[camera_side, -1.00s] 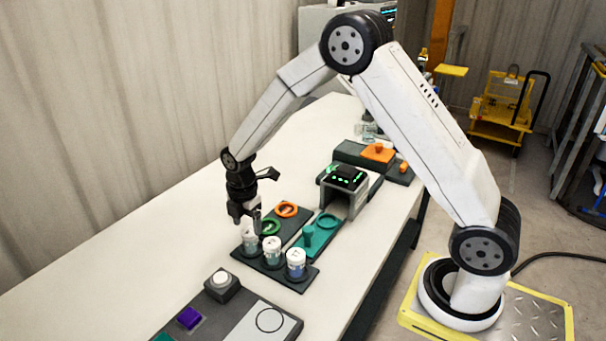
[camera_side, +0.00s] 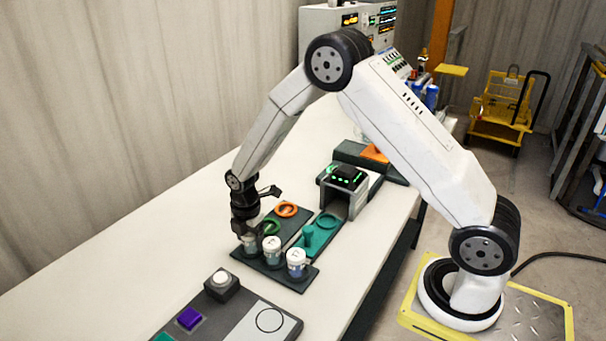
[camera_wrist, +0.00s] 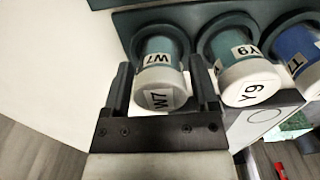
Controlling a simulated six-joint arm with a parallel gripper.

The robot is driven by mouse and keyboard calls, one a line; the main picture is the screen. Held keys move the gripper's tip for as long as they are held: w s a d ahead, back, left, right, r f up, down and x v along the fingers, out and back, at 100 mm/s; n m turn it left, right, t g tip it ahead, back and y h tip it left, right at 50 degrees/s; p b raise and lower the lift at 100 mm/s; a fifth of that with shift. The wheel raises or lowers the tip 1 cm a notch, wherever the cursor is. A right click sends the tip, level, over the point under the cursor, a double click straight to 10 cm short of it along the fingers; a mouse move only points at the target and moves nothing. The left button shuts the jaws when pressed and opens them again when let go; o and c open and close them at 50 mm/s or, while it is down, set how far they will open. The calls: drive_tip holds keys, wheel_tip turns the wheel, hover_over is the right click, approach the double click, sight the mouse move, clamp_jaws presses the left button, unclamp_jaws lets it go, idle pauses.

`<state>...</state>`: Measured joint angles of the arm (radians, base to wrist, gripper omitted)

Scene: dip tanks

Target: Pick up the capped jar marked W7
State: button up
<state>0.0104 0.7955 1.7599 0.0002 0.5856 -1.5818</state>
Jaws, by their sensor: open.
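The jar marked W7 (camera_wrist: 160,85) has a white cap and a teal body and stands upright in a dark rack. In the wrist view it lies between the two fingers of my gripper (camera_wrist: 162,95), which is open around it. A third, blue jar (camera_wrist: 304,55) follows in the row.
Green (camera_side: 268,227) and orange (camera_side: 286,209) rings lie on a dark plate behind the rack, next to a teal tray (camera_side: 325,232). A grey arch-shaped device (camera_side: 345,190) stands farther back. A button box (camera_side: 222,285) is in front. The table at left is clear.

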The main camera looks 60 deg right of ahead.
clamp_jaws()
drive_tip(key=shift+r, duration=0.1)
drive_tip(key=shift+r, duration=4.95)
